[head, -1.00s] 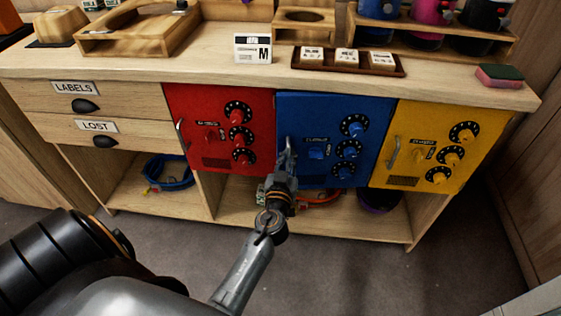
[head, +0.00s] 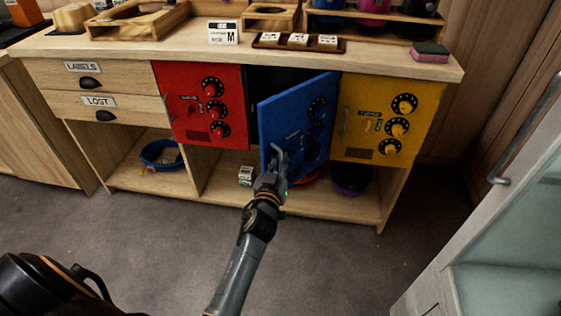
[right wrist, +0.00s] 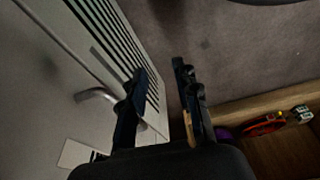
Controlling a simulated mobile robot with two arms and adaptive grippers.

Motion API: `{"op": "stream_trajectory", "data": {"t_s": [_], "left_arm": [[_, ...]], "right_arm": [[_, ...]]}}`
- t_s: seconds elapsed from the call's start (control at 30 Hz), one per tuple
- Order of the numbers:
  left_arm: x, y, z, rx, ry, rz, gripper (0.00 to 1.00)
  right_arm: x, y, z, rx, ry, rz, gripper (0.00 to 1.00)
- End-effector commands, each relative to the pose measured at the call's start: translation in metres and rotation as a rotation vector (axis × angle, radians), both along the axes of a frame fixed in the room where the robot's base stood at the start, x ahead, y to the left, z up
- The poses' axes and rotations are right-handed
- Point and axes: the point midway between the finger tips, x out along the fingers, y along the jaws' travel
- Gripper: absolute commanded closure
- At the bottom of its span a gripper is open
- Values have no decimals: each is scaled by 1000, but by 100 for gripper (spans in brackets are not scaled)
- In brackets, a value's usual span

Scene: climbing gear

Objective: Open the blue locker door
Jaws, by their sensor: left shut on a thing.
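The blue locker door (head: 290,120) stands partly open in the head view. Its left edge is swung out toward me, and its right edge is by the yellow door. A dark gap (head: 262,78) shows behind its top left. My left gripper (head: 279,156) is shut on the door's metal handle at the lower left of the door; the fingers hide much of the handle. My right gripper (right wrist: 160,72) shows only in the right wrist view. Its fingers are apart with nothing between them.
The red door (head: 195,90) and yellow door (head: 385,95) flank the blue one, both closed. A purple bowl (head: 350,180) sits on the shelf below. A pale glass-fronted cabinet (head: 500,230) stands at right. A pale vented surface (right wrist: 75,70) with a handle is beside my right gripper. Grey floor lies clear in front.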

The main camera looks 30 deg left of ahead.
Motion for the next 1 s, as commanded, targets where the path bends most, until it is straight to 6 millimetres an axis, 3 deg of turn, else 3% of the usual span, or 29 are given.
{"op": "stream_trajectory", "data": {"t_s": [0.57, 0.63, 0.67, 1.0], "left_arm": [[-2, 3, -6, 4, 13, 8, 100], [-2, 3, -6, 4, 14, 8, 85], [-2, 3, -6, 4, 14, 8, 82], [0, 2, 2, 4, 4, 4, 82]], "right_arm": [[0, 1, 0, 2, -1, 0, 69], [0, 1, 0, 2, -1, 0, 69], [0, 1, 0, 2, -1, 0, 69], [-1, 0, -1, 1, 2, -1, 69]]}}
